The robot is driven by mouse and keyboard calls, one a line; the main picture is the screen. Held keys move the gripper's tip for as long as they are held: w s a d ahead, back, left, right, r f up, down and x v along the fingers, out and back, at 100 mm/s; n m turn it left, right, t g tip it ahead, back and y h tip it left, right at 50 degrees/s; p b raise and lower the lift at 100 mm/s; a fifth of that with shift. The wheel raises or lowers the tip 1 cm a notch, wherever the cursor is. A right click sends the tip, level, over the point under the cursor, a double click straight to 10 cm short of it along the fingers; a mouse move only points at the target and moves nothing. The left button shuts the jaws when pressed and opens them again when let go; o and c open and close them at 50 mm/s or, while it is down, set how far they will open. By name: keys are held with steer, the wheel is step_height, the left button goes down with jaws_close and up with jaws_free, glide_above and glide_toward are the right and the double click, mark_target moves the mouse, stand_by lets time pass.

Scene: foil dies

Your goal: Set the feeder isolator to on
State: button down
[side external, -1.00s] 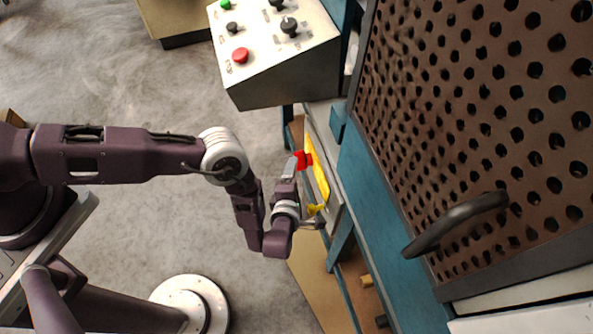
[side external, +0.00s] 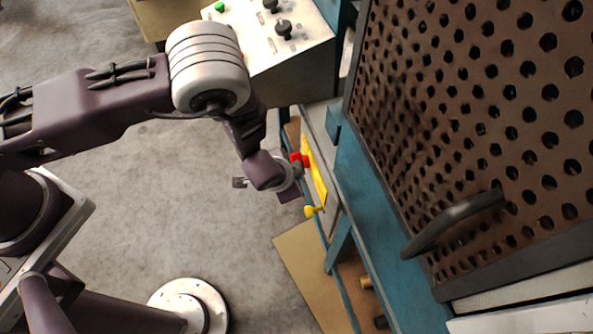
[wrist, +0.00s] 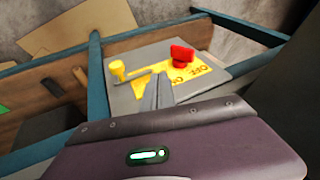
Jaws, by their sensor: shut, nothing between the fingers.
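The isolator is a grey panel (wrist: 127,101) with a yellow plate (wrist: 156,84) marked ON and OFF. A red rotary handle (wrist: 182,54) stands at the plate's far right in the wrist view, near the OFF lettering. A yellow knob (wrist: 118,68) on a stem sticks up at the plate's left end. In the side view the red handle (side external: 300,159) and yellow knob (side external: 313,211) are at opposite ends of the plate (side external: 314,172). My gripper (wrist: 160,82) is shut and empty, its tips over the plate between knob and handle. Whether they touch the plate is unclear.
A blue frame (side external: 365,215) surrounds the panel. A perforated brown guard (side external: 470,110) with a dark handle (side external: 450,222) is to the right. A control box (side external: 290,60) with knobs stands above. Open grey floor (side external: 180,220) lies to the left.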

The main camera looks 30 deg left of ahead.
steer(key=w+a+x, duration=0.1)
steer(key=a+x, duration=0.1)
steer(key=x, duration=1)
steer(key=shift+w+a, duration=0.25)
steer(key=shift+w, duration=0.05)
steer(key=shift+f, duration=0.1)
steer(key=shift+w+a+f, duration=0.15)
steer(key=shift+f, duration=0.85)
